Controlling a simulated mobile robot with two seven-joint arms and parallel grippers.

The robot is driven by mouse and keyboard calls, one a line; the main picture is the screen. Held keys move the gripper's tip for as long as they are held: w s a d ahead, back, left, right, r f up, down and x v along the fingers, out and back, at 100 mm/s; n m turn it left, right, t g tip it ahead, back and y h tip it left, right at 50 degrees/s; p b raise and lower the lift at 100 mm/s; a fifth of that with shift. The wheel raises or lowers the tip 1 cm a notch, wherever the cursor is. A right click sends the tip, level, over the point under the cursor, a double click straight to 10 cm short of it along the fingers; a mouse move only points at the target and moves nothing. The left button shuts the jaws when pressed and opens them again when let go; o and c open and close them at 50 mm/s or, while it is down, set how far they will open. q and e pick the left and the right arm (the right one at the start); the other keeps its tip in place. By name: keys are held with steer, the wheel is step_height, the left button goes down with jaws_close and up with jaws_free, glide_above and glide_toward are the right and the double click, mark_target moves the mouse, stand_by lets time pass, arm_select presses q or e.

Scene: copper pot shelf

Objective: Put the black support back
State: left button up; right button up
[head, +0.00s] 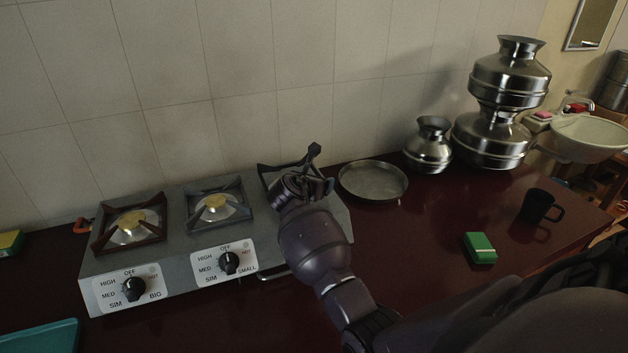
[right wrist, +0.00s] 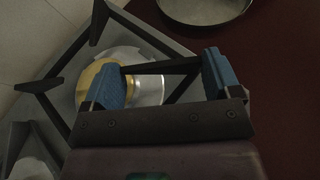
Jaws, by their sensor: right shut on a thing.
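The black support (head: 272,168) is a dark open frame with prongs at the right end of the grey stove (head: 185,268). My right gripper (head: 318,182) is over that end and hides much of the support and the burner. In the right wrist view the gripper (right wrist: 163,80) has its blue fingers apart, shut on a bar of the black support (right wrist: 150,40). The right burner (right wrist: 150,88), silver with a brass cap, shows beneath the frame. I cannot tell whether the support touches the stove top. My left gripper is not in view.
A brown support (head: 108,243) and a dark grey one (head: 191,207) sit on the other burners. A shallow metal pan (head: 373,181) lies just right of the stove.

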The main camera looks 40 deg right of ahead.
steer(key=shift+f, duration=0.35)
steer(key=o, duration=1)
steer(key=shift+r, duration=0.25)
steer(key=v, duration=1.2)
steer(key=shift+r, duration=0.3)
